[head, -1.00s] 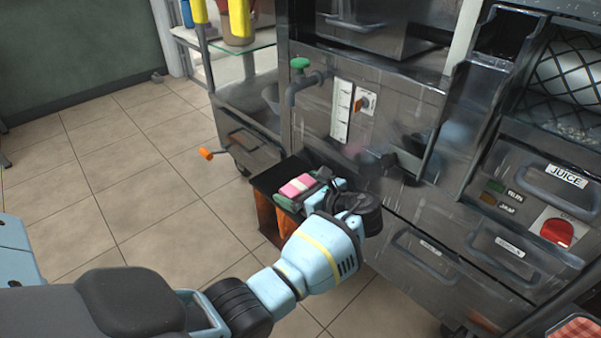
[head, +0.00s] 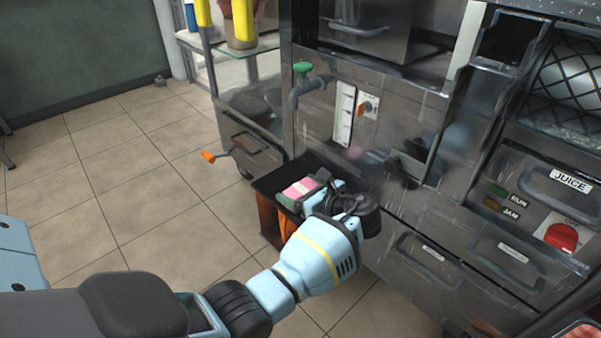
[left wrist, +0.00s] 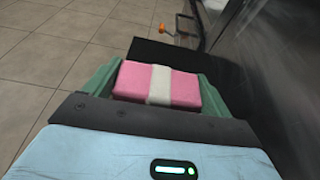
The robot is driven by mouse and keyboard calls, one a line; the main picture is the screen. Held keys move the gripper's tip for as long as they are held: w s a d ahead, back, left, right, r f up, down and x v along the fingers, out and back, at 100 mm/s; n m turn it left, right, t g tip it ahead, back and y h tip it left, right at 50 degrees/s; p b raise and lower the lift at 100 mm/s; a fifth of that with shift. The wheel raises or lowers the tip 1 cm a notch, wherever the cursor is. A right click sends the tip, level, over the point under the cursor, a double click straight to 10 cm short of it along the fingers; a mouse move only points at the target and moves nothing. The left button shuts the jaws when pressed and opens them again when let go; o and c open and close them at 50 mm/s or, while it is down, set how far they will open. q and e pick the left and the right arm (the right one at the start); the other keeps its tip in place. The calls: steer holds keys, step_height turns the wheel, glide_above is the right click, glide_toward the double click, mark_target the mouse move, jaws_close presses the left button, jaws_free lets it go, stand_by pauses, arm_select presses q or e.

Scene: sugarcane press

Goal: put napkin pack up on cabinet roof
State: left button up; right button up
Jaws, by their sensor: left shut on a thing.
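The napkin pack is a pink block with a white band. It shows in the head view (head: 300,188) and in the left wrist view (left wrist: 157,84). My left gripper (head: 303,190) is shut on the pack, with its green fingers on either side of it in the left wrist view (left wrist: 157,88). The gap between pack and box is hard to judge. The cabinet roof cannot be made out for certain. My right gripper is not in view.
The steel machine front (head: 400,200) stands close on the right, with a tap with a green knob (head: 302,68) and drawers. An orange-handled crank (head: 209,156) sticks out at the left. A glass shelf (head: 240,48) holds containers. The tiled floor (head: 130,170) is open on the left.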

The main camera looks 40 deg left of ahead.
mark_target(301, 188)
arm_select(q)
step_height(301, 188, up, 4)
steer(key=shift+f+p, duration=0.1)
steer(key=shift+p, duration=1.05)
steer(key=s+d+r+p, duration=0.1)
steer(key=s+d+p, duration=0.6)
steer(key=s, duration=0.6)
steer(key=shift+s+d+p, duration=0.3)
steer(key=shift+d, duration=0.45)
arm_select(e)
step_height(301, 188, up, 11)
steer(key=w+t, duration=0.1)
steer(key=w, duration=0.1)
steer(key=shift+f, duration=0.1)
